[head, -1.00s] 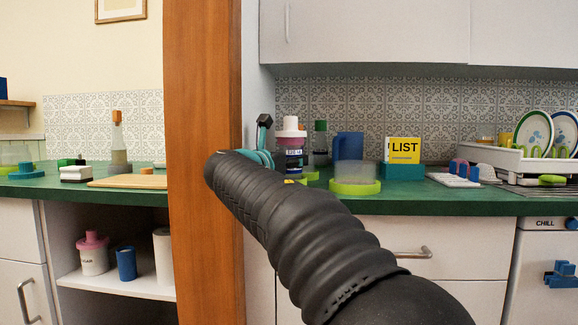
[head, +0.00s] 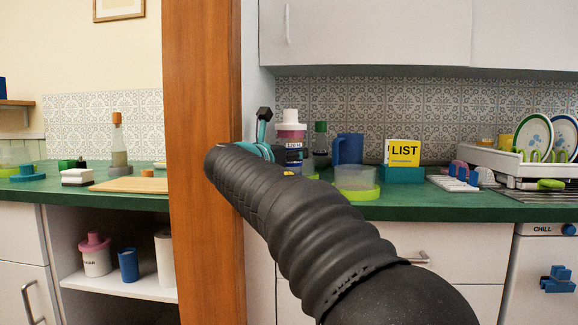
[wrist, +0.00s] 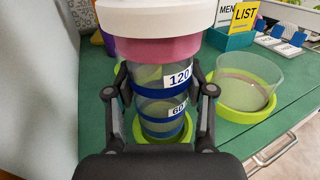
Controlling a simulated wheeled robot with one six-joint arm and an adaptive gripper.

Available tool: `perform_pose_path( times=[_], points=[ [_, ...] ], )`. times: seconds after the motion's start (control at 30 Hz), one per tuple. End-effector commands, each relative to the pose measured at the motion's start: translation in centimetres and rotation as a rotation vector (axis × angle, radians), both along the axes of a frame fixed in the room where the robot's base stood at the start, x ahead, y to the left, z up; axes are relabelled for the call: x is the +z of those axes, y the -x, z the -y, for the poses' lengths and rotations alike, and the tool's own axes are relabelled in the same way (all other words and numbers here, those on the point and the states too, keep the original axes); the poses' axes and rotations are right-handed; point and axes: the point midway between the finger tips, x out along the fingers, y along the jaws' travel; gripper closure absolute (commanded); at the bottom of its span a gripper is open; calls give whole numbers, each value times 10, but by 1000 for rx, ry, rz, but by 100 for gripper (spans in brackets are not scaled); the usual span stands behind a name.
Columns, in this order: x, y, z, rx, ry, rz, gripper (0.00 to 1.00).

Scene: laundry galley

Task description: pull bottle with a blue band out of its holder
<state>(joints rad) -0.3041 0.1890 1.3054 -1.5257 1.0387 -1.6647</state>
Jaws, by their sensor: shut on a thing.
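The bottle (wrist: 158,80) has a clear body with blue bands, a pink collar, a white cap and labels reading 120 and 60. It stands upright in the wrist view, and its top also shows in the head view (head: 291,134). My gripper (wrist: 157,92) is shut on the bottle, one finger on each side. The lime green holder (wrist: 140,126) shows around and below the bottle's lower end. I cannot tell whether the bottle's base is clear of the holder's rim.
A clear cup in a lime green ring (head: 365,193) stands close to the right. Behind are a green-topped bottle (head: 320,140), a blue jug (head: 348,148) and the LIST card (head: 403,152). A wooden panel (head: 207,160) stands immediately left of my arm.

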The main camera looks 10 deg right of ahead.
Motion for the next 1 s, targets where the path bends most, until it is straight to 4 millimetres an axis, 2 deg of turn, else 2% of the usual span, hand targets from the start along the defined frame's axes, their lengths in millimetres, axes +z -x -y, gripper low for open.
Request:
perform_pose_path(
  times=[0.43,0.8,1.0],
  points=[
    [21,0,0,0,1,1,100],
    [21,0,0,0,1,1,100],
    [32,16,11,-22,0,6,100]
  ],
)
